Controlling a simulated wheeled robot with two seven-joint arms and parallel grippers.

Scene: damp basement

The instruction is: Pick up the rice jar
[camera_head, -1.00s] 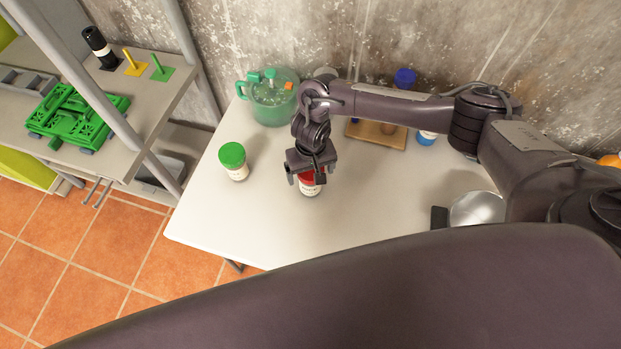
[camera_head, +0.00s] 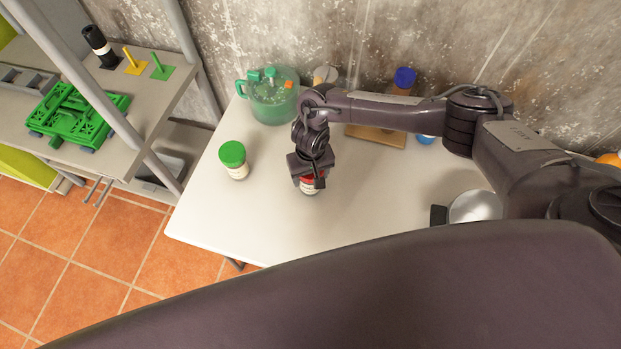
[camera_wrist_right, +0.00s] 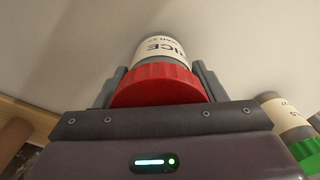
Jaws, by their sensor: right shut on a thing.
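The rice jar (camera_head: 309,187) has a red lid and a pale label. It is at the middle of the white table, under my right gripper (camera_head: 308,180). In the right wrist view the jar (camera_wrist_right: 160,50) shows its label reading "RICE", upside down, and my right gripper (camera_wrist_right: 158,88) has one finger on each side of the red lid, shut on it. I cannot tell whether the jar's base touches the table. My left gripper is not in view.
A green-lidded jar (camera_head: 233,161) stands to the left on the white table (camera_head: 270,225). A green transparent pot (camera_head: 272,100), a wooden board (camera_head: 375,136) and a blue-topped item (camera_head: 404,78) are at the back. A metal bowl (camera_head: 474,207) is at right. A shelf (camera_head: 150,95) stands left.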

